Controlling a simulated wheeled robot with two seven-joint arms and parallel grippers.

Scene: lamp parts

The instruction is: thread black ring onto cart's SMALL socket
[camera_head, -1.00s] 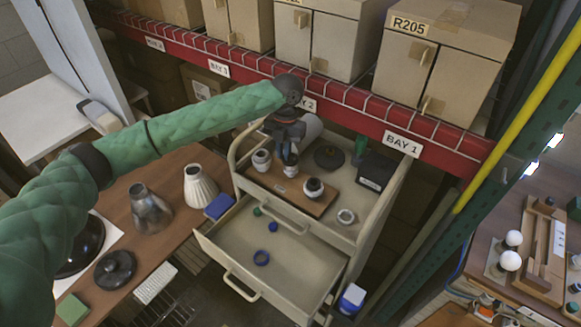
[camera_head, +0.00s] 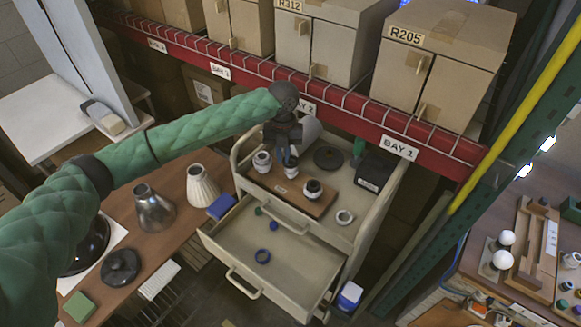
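The beige cart (camera_head: 355,240) stands in the middle with its drawer pulled open. On its top a brown board (camera_head: 310,205) carries three pale sockets: a left one (camera_head: 262,162), a middle one (camera_head: 291,172) and a right one (camera_head: 313,189) with a dark top. My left gripper (camera_head: 287,160) points down at the middle socket, its fingertips close to that socket's top. The fingers are too small and dark to tell whether they are open or shut, and I cannot make out a black ring between them. My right gripper is not in view.
A red shelf rail (camera_head: 345,124) runs behind the cart.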

